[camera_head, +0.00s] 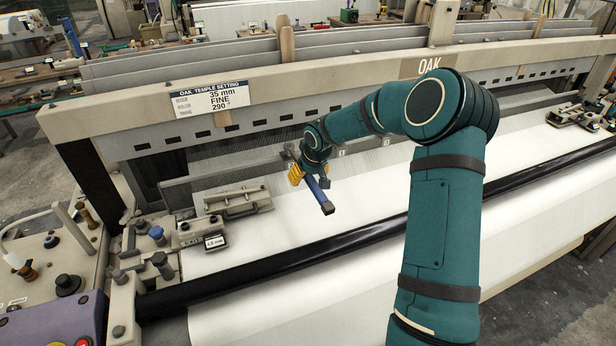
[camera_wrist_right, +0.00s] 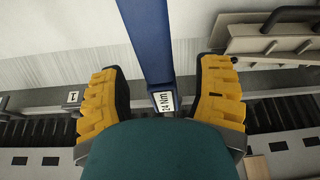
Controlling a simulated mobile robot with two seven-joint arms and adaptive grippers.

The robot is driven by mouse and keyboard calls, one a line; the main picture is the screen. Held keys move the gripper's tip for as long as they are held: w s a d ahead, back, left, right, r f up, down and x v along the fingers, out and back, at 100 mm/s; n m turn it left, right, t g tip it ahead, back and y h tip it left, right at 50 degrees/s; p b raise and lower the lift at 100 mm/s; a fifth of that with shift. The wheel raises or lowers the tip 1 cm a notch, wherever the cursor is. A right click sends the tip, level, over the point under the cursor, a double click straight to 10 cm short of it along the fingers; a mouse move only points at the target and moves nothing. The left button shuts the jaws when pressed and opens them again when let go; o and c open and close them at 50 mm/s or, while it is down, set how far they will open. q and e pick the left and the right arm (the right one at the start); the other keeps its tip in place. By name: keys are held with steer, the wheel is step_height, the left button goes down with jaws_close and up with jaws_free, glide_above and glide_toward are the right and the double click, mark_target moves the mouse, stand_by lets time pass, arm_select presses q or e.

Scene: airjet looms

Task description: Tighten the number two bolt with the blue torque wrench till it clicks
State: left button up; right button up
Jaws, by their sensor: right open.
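The blue torque wrench (camera_head: 320,195) juts out below my right gripper (camera_head: 308,178), over the white cloth of the loom. In the right wrist view the wrench (camera_wrist_right: 147,40) runs between the two yellow finger pads of my right gripper (camera_wrist_right: 160,92), with a "24 Nm" label on it. The fingers are open, with gaps on both sides of the wrench. A small tag (camera_wrist_right: 73,97) that seems to read 1 is on the rail left of the fingers. Small tags (camera_head: 342,153) also show right of the gripper in the head view. The number two bolt cannot be made out.
A metal temple block (camera_head: 232,204) and a small labelled gauge (camera_head: 214,242) lie left of the gripper. A dark roller (camera_head: 270,266) crosses in front of the cloth. The loom beam carries a setting card (camera_head: 210,98). The cloth around the wrench is mostly clear.

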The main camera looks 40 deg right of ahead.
jaws_close()
steer(key=shift+w+r, duration=0.1)
steer(key=shift+r, duration=0.45)
step_height(320, 180, up, 9)
steer(key=shift+r, duration=0.1)
steer(key=c, duration=0.8)
jaws_free()
jaws_close()
